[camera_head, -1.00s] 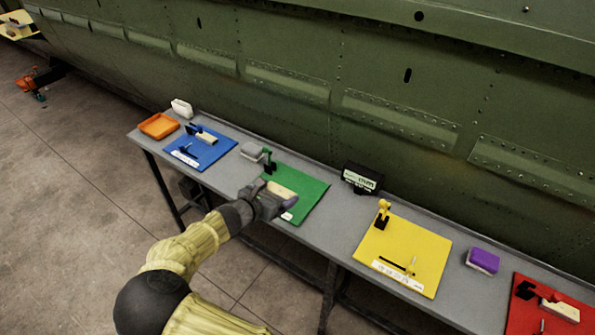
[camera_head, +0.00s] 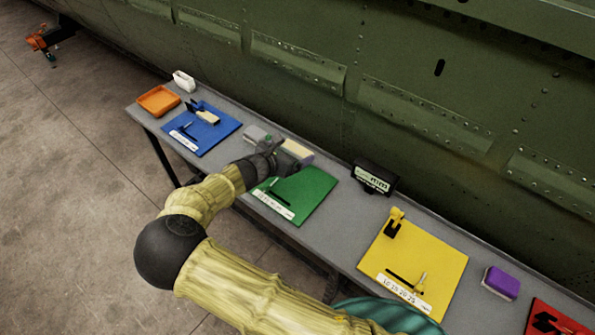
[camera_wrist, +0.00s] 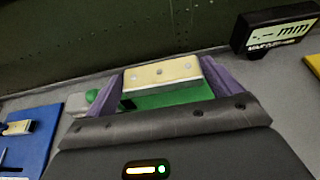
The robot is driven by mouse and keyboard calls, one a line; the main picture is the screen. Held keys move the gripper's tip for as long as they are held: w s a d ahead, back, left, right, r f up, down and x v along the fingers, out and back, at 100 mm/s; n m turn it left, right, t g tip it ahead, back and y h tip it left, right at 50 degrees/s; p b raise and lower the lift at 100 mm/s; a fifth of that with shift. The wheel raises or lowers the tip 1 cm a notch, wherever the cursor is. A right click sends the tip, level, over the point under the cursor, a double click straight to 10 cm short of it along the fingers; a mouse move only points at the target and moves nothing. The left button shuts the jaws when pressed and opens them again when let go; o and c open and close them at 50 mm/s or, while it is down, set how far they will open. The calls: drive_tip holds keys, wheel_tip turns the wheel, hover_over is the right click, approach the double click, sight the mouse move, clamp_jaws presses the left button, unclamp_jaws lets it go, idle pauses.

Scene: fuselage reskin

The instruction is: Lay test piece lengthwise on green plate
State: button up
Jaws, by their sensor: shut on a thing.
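My gripper (camera_wrist: 163,78) is shut on the test piece (camera_wrist: 148,76), a cream block with small holes, held between purple fingers. In the head view the test piece (camera_head: 298,147) shows at the back edge of the green plate (camera_head: 308,196), with my gripper (camera_head: 286,155) over the plate's back left part. The green plate (camera_wrist: 175,98) shows below the piece in the wrist view. My gripper hides part of the plate and most of its black and green fixture. I cannot tell whether the piece touches anything below.
A black display box (camera_head: 374,177) stands on the grey bench right of the green plate. A blue plate (camera_head: 215,137) with a cream block lies left, a yellow plate (camera_head: 430,262) and purple block (camera_head: 501,283) right. The green fuselage wall (camera_head: 400,60) rises behind.

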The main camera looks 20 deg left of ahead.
drive_tip(key=shift+f, duration=0.1)
drive_tip(key=shift+w+f, duration=0.15)
drive_tip(key=shift+f, duration=0.15)
drive_tip(key=p, duration=0.1)
hover_over(293, 178)
wheel_tip(293, 178, down, 5)
drive_tip(key=shift+d+r, duration=0.1)
drive_tip(key=shift+r, duration=0.1)
drive_tip(key=shift+f, duration=0.2)
drive_tip(key=shift+a, duration=0.2)
drive_tip(key=shift+s, duration=0.2)
drive_tip(key=shift+w+d+f+p, duration=0.1)
drive_tip(key=shift+f+p, duration=0.5)
drive_tip(key=shift+f, duration=1.55)
drive_tip(key=o, duration=0.7)
